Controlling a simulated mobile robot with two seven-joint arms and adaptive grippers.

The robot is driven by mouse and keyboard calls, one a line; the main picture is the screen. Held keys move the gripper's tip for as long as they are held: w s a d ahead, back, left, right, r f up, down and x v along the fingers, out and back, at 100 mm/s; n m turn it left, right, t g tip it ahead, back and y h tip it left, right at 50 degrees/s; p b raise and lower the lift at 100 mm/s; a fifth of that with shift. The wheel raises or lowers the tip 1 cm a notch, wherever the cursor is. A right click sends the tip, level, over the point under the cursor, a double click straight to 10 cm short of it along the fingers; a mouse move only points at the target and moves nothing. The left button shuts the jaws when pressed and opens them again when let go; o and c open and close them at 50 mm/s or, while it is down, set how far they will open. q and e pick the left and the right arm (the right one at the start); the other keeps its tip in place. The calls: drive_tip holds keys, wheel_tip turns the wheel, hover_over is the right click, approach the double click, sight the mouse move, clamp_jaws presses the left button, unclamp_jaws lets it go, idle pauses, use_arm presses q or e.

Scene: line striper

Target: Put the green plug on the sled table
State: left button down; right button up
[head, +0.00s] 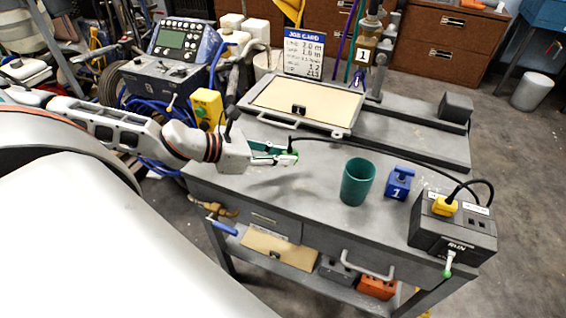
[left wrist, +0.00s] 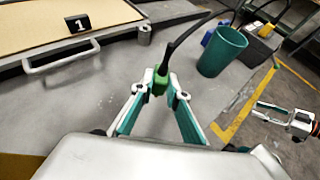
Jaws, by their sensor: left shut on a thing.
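The green plug (left wrist: 160,84) is between the fingertips of my left gripper (left wrist: 159,92), which is shut on it. A black cord leads up from the plug and, in the head view, runs right to a black box. In the head view the plug (head: 292,153) shows only as a small green patch at the tips of my left gripper (head: 287,152). They are over the grey table (head: 300,190); whether the plug touches the top is unclear. My right gripper (left wrist: 272,110) shows in the left wrist view, apart from the table; its opening is unclear.
A teal cup (head: 357,182) and a blue block marked 1 (head: 398,183) stand right of the plug. The black box (head: 462,231), with a yellow plug (head: 444,205) in it, sits at the right edge. A tan panel (head: 305,100) lies behind. The table's front left is clear.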

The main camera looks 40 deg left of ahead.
use_arm(q)
wheel_tip(320, 180, down, 3)
drive_tip(key=shift+r, duration=0.3)
drive_tip(key=c, duration=2)
unclamp_jaws()
drive_tip(key=shift+f, duration=0.2)
drive_tip(key=shift+r, duration=0.15)
